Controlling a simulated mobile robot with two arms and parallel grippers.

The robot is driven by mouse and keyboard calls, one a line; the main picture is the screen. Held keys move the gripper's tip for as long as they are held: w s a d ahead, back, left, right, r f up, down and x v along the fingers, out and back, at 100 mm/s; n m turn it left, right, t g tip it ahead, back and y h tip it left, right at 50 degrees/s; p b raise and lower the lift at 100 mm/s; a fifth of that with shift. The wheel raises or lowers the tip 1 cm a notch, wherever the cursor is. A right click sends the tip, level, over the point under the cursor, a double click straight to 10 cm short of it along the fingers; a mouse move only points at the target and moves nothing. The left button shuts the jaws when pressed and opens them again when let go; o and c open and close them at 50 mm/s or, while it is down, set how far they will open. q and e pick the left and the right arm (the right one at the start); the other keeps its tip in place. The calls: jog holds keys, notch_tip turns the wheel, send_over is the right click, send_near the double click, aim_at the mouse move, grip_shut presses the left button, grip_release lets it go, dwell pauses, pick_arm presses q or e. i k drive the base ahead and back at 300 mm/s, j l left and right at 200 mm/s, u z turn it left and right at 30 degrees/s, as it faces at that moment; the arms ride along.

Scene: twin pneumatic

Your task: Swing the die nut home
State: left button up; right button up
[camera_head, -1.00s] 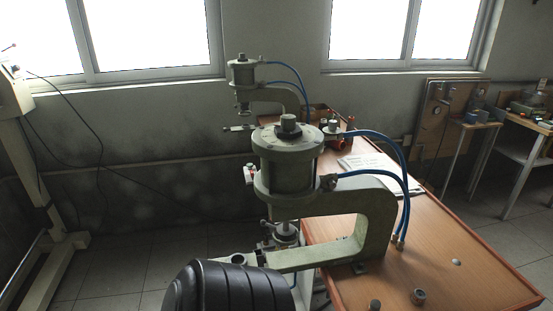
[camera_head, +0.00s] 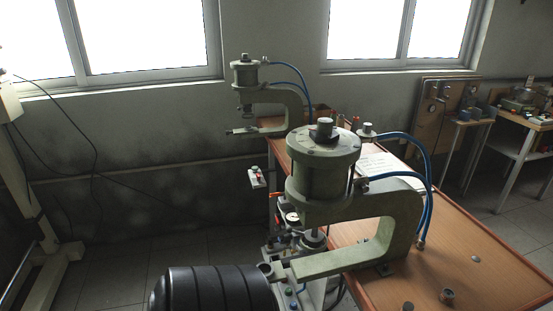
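The near pneumatic press (camera_head: 318,180) stands on the wooden bench, with a grey-green C-frame, a cylinder on top and a ram pointing down. Its lower arm reaches left to a round end (camera_head: 270,268). A second, similar press (camera_head: 245,75) stands farther back. A small nut-like metal part (camera_head: 447,296) lies on the bench near its front, and a darker round part (camera_head: 408,306) sits at the bottom edge. I cannot tell which part is the die nut. Neither of my grippers is in view.
A black ribbed rounded object (camera_head: 215,290) fills the bottom left of centre, close to the near press. Blue hoses (camera_head: 425,190) loop beside that press. The wooden bench top (camera_head: 440,245) is mostly bare at right. A button box (camera_head: 257,177) shows left of the press.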

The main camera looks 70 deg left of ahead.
aim_at(312, 241)
jog(key=k+j+u, duration=0.1)
jog(key=u, duration=1.75)
